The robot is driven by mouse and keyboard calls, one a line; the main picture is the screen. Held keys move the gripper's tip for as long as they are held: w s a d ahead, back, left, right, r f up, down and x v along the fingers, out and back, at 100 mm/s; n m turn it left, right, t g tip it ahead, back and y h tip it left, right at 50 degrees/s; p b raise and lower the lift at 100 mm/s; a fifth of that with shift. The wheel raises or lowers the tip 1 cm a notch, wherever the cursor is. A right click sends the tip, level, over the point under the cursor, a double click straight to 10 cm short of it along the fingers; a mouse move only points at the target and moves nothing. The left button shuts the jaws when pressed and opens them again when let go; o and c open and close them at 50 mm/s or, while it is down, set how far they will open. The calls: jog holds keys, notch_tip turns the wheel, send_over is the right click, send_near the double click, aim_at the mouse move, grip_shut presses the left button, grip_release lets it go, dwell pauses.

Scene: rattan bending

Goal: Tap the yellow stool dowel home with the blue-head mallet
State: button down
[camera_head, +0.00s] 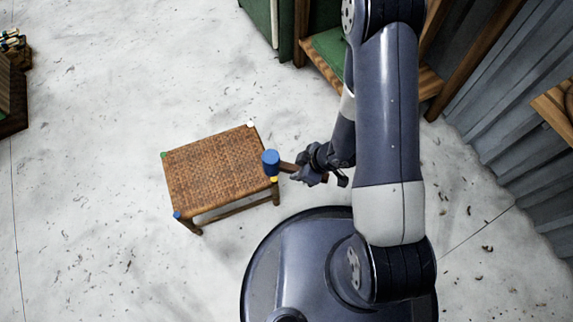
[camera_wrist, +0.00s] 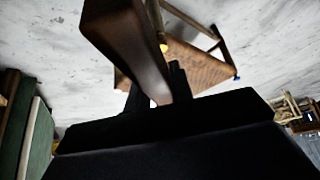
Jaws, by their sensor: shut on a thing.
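The stool (camera_head: 215,172) has a woven brown seat and stands on the pale floor left of my arm. Its corners carry coloured dowels: green at the left, white at the top, blue at the lower left. The yellow dowel (camera_head: 274,179) is at the right corner. My gripper (camera_head: 308,172) is shut on the wooden handle of the blue-head mallet (camera_head: 270,162). The blue head appears right by the yellow dowel; whether they touch I cannot tell. In the wrist view the brown handle (camera_wrist: 130,45) crosses in front, with the yellow dowel (camera_wrist: 164,47) beside it and the seat (camera_wrist: 195,65) behind.
A wooden shelf frame with a green panel (camera_head: 330,50) stands at the top. A grey corrugated wall (camera_head: 500,110) runs along the right. A wooden box (camera_head: 12,95) is at the far left. The floor left of and below the stool is clear.

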notch_tip(320, 180, down, 4)
jog(key=b, duration=0.2)
jog(key=shift+d+r+b, duration=0.15)
jog(key=shift+r+b, duration=0.1)
jog(key=shift+b, duration=0.1)
dwell(0.7)
jog(key=shift+f, duration=0.15)
dwell(1.4)
jog(key=shift+f, duration=0.35)
